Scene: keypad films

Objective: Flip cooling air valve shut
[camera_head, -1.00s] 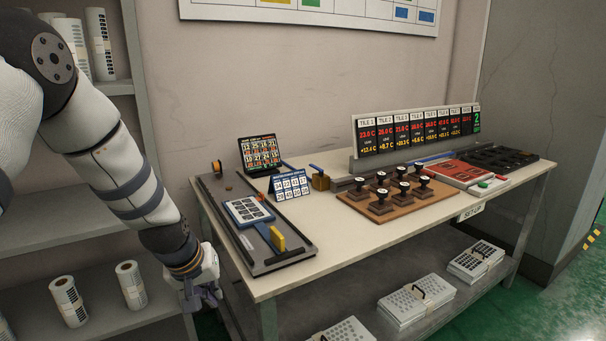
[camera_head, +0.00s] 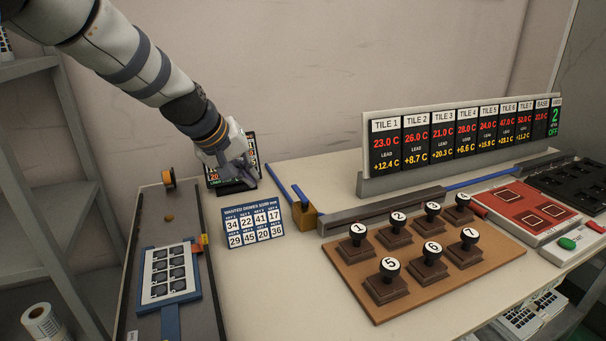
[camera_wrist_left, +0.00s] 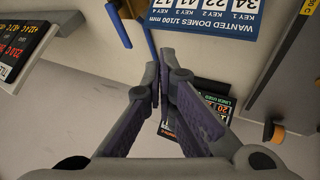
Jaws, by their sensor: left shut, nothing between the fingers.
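The cooling air valve is a brass-coloured block (camera_head: 305,216) with a blue lever (camera_head: 300,196) on top, at the left end of a grey rail. A blue pipe (camera_head: 278,184) runs to it from the back of the table. The block also shows at the top of the left wrist view (camera_wrist_left: 118,25), with a blue bar (camera_wrist_left: 150,40) beside it. My left gripper (camera_head: 241,172) is shut and empty, left of the valve and apart from it, in front of a small dark display (camera_head: 212,174). My right gripper is out of view.
A blue-and-white number card (camera_head: 253,226) stands left of the valve. Numbered stamps on a brown board (camera_head: 440,262) sit in front of it to the right. A long temperature display (camera_head: 375,184) stands behind. Bare table (camera_head: 260,285) lies in front of the card.

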